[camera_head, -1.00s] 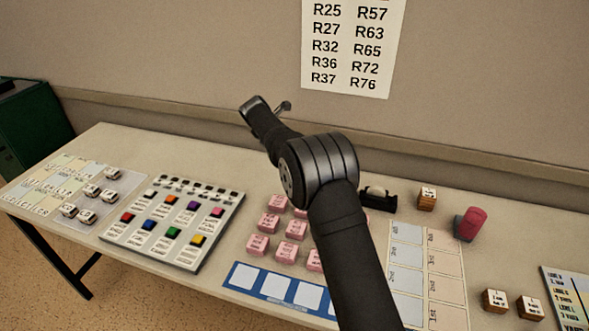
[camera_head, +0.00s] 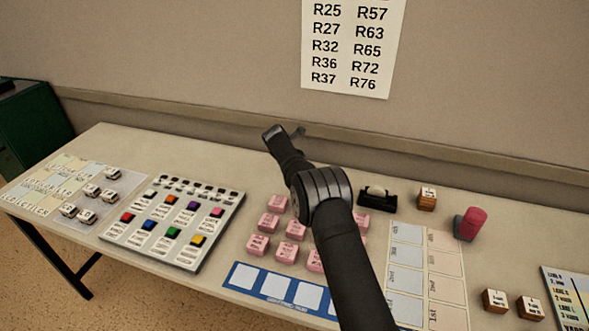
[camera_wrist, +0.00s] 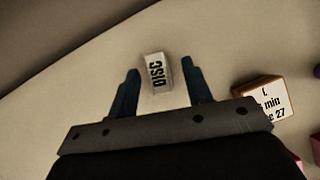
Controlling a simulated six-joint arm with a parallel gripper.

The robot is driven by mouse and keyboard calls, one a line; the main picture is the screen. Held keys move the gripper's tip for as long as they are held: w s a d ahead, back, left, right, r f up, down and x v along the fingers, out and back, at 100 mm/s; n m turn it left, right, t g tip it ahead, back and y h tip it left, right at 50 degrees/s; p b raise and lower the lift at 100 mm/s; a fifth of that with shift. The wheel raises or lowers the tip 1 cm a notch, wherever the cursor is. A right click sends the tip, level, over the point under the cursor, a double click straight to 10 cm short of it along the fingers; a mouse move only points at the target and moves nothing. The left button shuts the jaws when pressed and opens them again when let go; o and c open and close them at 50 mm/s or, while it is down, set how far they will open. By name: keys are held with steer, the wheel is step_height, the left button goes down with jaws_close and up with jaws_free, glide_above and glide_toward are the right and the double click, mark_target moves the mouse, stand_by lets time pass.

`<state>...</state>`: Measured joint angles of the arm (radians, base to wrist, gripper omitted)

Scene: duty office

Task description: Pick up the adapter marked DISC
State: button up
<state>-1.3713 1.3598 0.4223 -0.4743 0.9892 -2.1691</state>
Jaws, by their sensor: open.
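The adapter marked DISC (camera_wrist: 158,73) is a small white block with black lettering on its top in the wrist view. It lies on the pale table, between and slightly beyond the fingertips of my gripper (camera_wrist: 160,67). The two blue-grey fingers are apart, one on each side, with nothing held between them. I cannot tell the height of the fingers above it. In the head view my gripper (camera_head: 286,132) shows small and dark near the back of the table. I cannot make out the DISC adapter there.
A wooden block (camera_wrist: 265,98) with printed text stands right of the fingers. In the head view, several pink blocks (camera_head: 269,221), a black holder (camera_head: 378,203) and a red-handled object (camera_head: 471,224) stand near my arm. A button panel (camera_head: 148,240) lies left. The wall (camera_head: 200,60) runs behind the table.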

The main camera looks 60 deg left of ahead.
steer(key=shift+x, duration=0.85)
jaws_close()
